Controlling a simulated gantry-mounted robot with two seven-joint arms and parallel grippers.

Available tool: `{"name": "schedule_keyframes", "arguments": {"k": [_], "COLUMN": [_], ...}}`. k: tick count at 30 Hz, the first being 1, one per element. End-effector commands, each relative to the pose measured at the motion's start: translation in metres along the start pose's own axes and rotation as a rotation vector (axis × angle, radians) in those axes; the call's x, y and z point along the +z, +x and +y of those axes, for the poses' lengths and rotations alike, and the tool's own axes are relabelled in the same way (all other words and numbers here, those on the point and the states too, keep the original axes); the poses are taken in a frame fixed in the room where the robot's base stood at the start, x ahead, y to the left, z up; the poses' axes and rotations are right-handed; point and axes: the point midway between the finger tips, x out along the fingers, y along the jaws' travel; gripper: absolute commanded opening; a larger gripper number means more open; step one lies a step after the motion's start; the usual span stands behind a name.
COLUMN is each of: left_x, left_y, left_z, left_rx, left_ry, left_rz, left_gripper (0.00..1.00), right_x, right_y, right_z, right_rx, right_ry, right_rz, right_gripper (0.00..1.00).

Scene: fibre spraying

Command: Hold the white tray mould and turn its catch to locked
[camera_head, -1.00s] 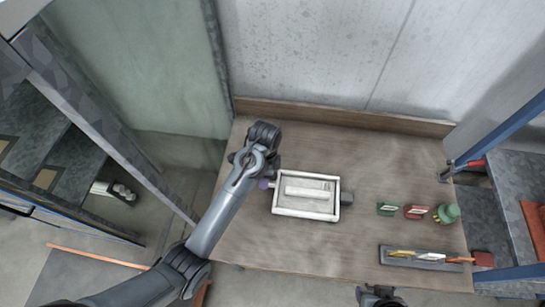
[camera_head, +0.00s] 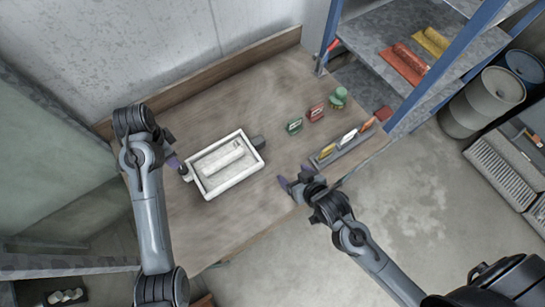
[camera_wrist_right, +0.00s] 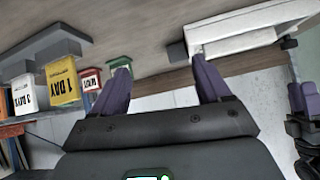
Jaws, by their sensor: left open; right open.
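The white tray mould (camera_head: 206,184) lies on the wooden table, with a raised white bar inside it. A dark block (camera_head: 258,142) sits at its right end and a small dark knob-like part (camera_head: 186,173) at its left end; I cannot tell which way a catch is set. My left gripper (camera_head: 175,163) is open beside the tray's left end, its purple fingers close to that part; contact is unclear. My right gripper (camera_head: 291,184) is open and empty near the table's front edge, apart from the tray. In the right wrist view, the tray (camera_wrist_right: 245,38) lies beyond its spread fingers (camera_wrist_right: 163,85).
A shelf with blue posts (camera_head: 450,65) stands at the right. Bare table lies between tray and right gripper.

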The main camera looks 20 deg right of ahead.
Motion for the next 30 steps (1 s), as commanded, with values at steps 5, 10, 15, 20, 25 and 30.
{"name": "schedule_keyframes", "arguments": {"k": [5, 10, 15, 20, 25, 30], "left_x": [0.0, 0.0, 0.0, 0.0, 0.0, 0.0], "left_y": [0.0, 0.0, 0.0, 0.0, 0.0, 0.0], "left_z": [0.0, 0.0, 0.0, 0.0, 0.0, 0.0], "left_rx": [0.0, 0.0, 0.0, 0.0, 0.0, 0.0], "left_ry": [0.0, 0.0, 0.0, 0.0, 0.0, 0.0], "left_rz": [0.0, 0.0, 0.0, 0.0, 0.0, 0.0], "left_gripper": [0.43, 0.43, 0.43, 0.43, 0.43, 0.43], "right_x": [-0.017, -0.031, -0.049, -0.055, -0.061, -0.067], "right_y": [0.043, 0.06, 0.067, 0.083, 0.108, 0.133], "right_z": [-0.021, -0.032, -0.033, -0.034, -0.036, -0.037], "right_rx": [-0.027, -0.042, -0.044, -0.044, -0.043, -0.043], "right_ry": [-0.053, -0.12, -0.134, -0.135, -0.134, -0.133], "right_rz": [0.166, 0.198, 0.225, 0.229, 0.228, 0.227], "right_gripper": [0.77, 0.77, 0.77, 0.77, 0.77, 0.77]}}
